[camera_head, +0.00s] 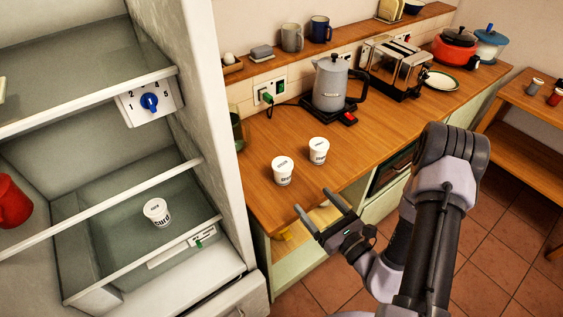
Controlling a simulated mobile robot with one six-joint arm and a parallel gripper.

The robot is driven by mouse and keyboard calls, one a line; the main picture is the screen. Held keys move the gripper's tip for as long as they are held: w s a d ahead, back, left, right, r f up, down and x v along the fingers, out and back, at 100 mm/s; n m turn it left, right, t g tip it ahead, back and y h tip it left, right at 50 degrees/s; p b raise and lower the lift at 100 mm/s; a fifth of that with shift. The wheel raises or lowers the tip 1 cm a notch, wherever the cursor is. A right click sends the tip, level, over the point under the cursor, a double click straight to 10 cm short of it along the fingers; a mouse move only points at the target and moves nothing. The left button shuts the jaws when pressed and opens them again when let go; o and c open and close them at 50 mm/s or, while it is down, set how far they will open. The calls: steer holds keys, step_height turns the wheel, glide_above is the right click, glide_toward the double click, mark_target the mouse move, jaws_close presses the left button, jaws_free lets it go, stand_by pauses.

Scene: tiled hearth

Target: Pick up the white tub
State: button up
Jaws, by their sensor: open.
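Three white tubs with dark lettering are in view. One tub (282,171) and a second tub (319,151) stand upright on the wooden counter, a little apart. A third tub (157,212) sits in the clear bottom compartment of the open fridge at the left. My gripper (313,200) is open and empty near the counter's front edge. In the picture, its fingertips are just below and right of the nearer counter tub, apart from it.
The fridge (210,110) wall stands left of the counter (262,205). A grey kettle (330,82) on a black base and a toaster (394,68) stand behind the tubs. A red jug (12,203) is in the fridge. Bare counter lies right of the tubs.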

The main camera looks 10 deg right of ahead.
mark_target(278, 159)
steer(key=x, duration=0.5)
steer(key=b+x, duration=0.1)
steer(key=x, duration=0.5)
steer(key=f+x, duration=0.1)
steer(key=x, duration=0.5)
steer(key=shift+w+d, duration=0.1)
steer(key=shift+w, duration=0.05)
steer(key=shift+r, duration=0.1)
steer(key=c, duration=1.5)
